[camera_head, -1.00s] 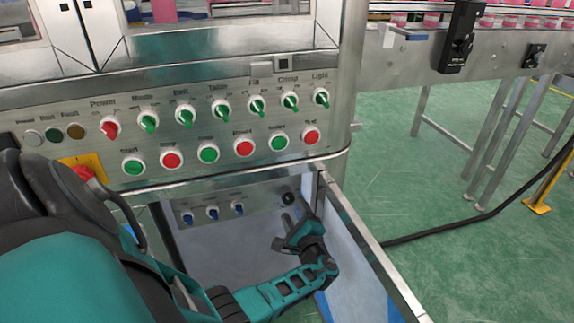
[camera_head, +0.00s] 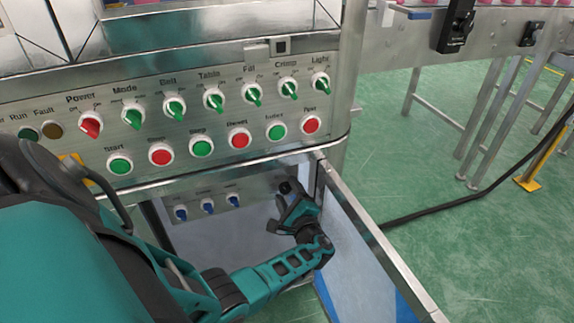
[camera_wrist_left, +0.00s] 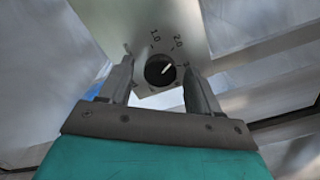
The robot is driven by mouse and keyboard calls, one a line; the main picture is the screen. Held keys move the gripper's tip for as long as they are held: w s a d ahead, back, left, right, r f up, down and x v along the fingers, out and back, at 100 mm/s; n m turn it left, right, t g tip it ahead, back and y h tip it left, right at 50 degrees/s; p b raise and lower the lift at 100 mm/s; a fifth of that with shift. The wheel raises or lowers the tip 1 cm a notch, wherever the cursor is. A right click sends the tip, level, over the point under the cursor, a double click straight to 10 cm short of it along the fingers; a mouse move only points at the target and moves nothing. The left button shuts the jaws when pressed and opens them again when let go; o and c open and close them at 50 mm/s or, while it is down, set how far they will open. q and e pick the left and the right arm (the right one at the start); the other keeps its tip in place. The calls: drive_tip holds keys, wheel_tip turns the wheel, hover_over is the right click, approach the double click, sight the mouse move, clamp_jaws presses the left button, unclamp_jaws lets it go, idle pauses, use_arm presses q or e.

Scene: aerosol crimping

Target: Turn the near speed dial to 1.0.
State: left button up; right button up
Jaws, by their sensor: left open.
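The near speed dial (camera_wrist_left: 160,70) is a round black knob with a white pointer line, on a grey plate marked 1.0 and 2.0. Its pointer slants to the upper right, on the 2.0 side and away from the 1.0 mark. My left gripper (camera_head: 291,204) is open in front of it, inside the open cabinet bay below the main panel. In the left wrist view its two fingers stand either side of the dial, with a gap visible around the knob. In the head view the gripper largely hides the dial. My right gripper is not in view.
Several small blue switches (camera_head: 207,206) sit left of the dial. Above is the main panel (camera_head: 60,100) with green and red knobs and buttons. An open metal door (camera_head: 372,235) bounds the bay on the right. A conveyor (camera_head: 410,40) stands at the upper right.

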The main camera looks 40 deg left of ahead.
use_arm(q)
drive_tip(key=c, duration=1)
drive_tip(key=shift+c, duration=0.2)
drive_tip(key=shift+n, duration=0.3)
drive_tip(key=n, duration=0.3)
drive_tip(key=shift+n, duration=0.4)
drive_tip(key=n, duration=0.4)
drive_tip(key=shift+n, duration=1.7)
